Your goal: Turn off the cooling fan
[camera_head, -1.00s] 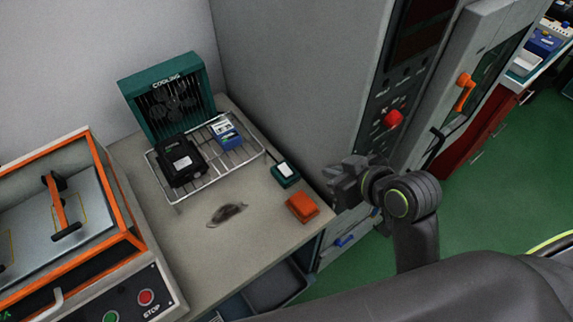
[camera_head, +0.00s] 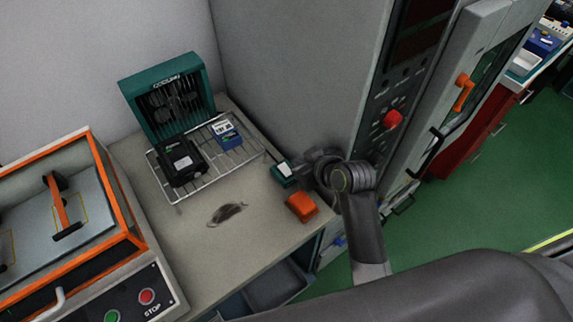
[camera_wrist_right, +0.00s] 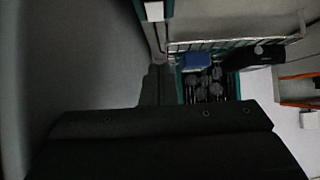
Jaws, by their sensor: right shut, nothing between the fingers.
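The teal cooling fan box (camera_head: 162,92), labelled COOLING, stands at the back of the bench behind a wire rack. A small green switch box (camera_head: 284,181) with a white rocker (camera_head: 285,168) sits to the right of the rack; the rocker also shows at the top of the right wrist view (camera_wrist_right: 154,11). My right gripper (camera_head: 302,166) is shut and empty, its tip close beside the switch box's right side; I cannot tell whether they touch. Its dark fingers (camera_wrist_right: 155,86) show in the wrist view. My left gripper is not in view.
The wire rack (camera_head: 229,163) holds a black module (camera_head: 180,162) and a blue one (camera_head: 227,133). An orange block (camera_head: 301,207) lies in front of the switch. A grey cabinet (camera_head: 300,70) rises close behind and right. An orange-framed machine (camera_head: 135,238) stands left.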

